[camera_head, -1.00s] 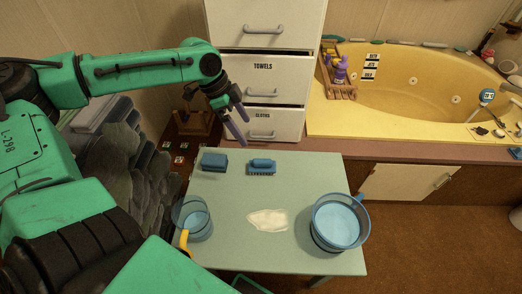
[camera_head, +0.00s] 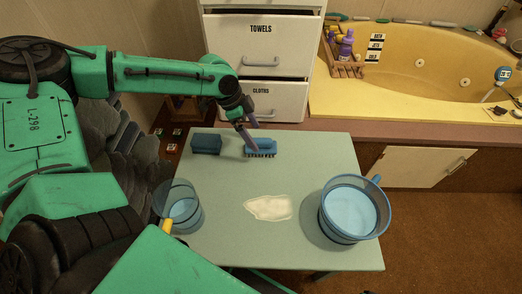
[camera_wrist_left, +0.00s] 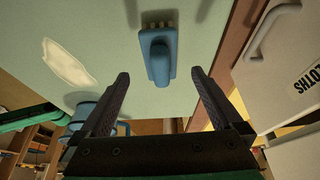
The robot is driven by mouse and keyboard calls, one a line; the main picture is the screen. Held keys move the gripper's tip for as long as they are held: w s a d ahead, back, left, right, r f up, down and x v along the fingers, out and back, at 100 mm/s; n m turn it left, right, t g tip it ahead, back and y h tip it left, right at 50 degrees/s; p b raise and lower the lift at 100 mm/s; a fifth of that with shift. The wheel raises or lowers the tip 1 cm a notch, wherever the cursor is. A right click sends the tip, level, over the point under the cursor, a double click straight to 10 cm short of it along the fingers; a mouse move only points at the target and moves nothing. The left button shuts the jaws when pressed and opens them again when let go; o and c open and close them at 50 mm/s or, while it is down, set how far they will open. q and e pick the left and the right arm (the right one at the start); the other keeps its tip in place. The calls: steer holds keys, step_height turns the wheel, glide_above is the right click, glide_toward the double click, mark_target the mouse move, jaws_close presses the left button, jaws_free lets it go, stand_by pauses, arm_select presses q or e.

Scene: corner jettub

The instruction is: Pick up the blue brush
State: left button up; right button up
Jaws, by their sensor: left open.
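The blue brush (camera_head: 261,148) lies on the pale green table (camera_head: 225,185) near its back edge, bristles toward the front. My left gripper (camera_head: 247,135) hangs just above the brush's back left side, its fingers pointing down. In the left wrist view the brush (camera_wrist_left: 159,55) lies ahead of the open fingers (camera_wrist_left: 160,85), roughly centred between them, with bristles at the top of the picture. Nothing is held between the fingers. My right gripper is not seen.
A blue sponge-like block (camera_head: 207,144) lies left of the brush. A clear blue cup (camera_head: 182,207) stands at front left and a blue pitcher (camera_head: 350,209) at front right. A whitish puddle (camera_head: 270,207) lies between them. White drawers (camera_head: 265,80) stand behind the table.

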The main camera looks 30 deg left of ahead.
arm_select(q)
steer(key=b+x, duration=0.1)
steer(key=x, duration=0.4)
steer(key=shift+w+d+f, duration=0.15)
steer(key=shift+d+f, duration=0.05)
steer(key=shift+f, duration=0.05)
steer(key=shift+r, duration=0.1)
steer(key=shift+c, duration=1.2)
steer(key=c, duration=1.3)
steer(key=shift+r, duration=0.55)
step_height(320, 180, up, 12)
steer(key=p, duration=0.3)
step_height(320, 180, up, 15)
steer(key=p, duration=0.3)
glide_above(260, 139)
steer(key=shift+d, duration=0.15)
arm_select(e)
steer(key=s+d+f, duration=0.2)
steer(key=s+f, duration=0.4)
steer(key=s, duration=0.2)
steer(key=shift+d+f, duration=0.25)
